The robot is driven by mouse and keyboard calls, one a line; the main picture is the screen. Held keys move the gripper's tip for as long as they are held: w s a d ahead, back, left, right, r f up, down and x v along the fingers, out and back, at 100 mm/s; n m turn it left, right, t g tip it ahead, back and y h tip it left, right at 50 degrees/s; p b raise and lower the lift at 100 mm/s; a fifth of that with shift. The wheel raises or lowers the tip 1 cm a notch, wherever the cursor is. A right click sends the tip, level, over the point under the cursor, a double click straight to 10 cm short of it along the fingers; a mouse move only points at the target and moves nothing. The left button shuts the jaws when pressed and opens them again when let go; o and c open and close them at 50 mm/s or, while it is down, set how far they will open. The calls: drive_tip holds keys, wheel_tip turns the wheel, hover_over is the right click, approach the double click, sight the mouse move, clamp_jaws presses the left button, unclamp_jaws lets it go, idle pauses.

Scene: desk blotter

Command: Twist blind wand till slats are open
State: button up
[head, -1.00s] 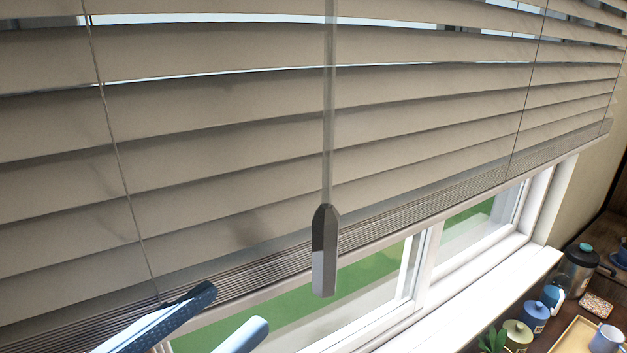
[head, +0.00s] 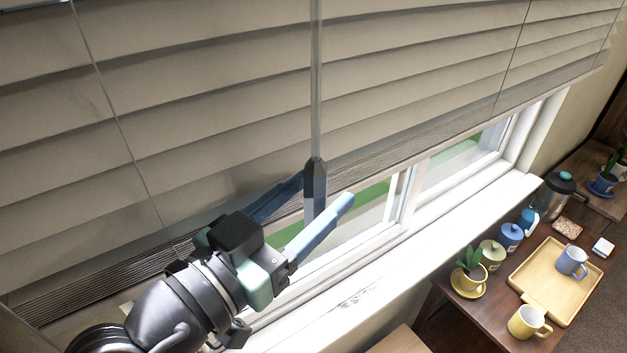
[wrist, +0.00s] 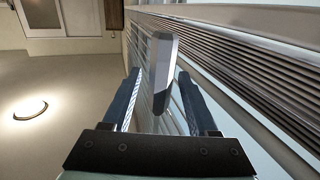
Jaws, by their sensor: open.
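The blind's clear wand (head: 316,80) hangs down in front of the slats and ends in a dark grey faceted handle (head: 315,188). My gripper (head: 326,187) has come from the lower left and is open, one finger on each side of the handle in the picture. In the wrist view the handle (wrist: 162,65) shows between the two fingertips, with a gap on each side; I see no grip on it.
The bottom rail and stacked slats (wrist: 230,60) run close beside my gripper. Below are the white window sill (head: 400,260) and a wooden desk with a tray (head: 535,292), mugs, jars and a potted plant (head: 470,272). The space left of the gripper in the wrist view is free.

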drive_tip(key=shift+w, duration=0.15)
drive_tip(key=shift+c, duration=0.2)
clamp_jaws()
drive_tip(key=h+b, duration=0.1)
drive_tip(key=m+g+h+b, duration=0.1)
drive_tip(key=b, duration=0.1)
drive_tip(key=shift+f+m+g, duration=0.25)
drive_tip(key=shift+m+g, duration=0.05)
drive_tip(key=shift+w+m+g+h+b, duration=0.1)
drive_tip(key=shift+m+g+h+b, duration=0.9)
drive_tip(key=shift+g+b, duration=0.2)
drive_tip(key=shift+r+m+g+h+b, duration=0.2)
drive_tip(key=shift+m+g+h+b, duration=0.1)
drive_tip(key=shift+m+g+b, duration=0.15)
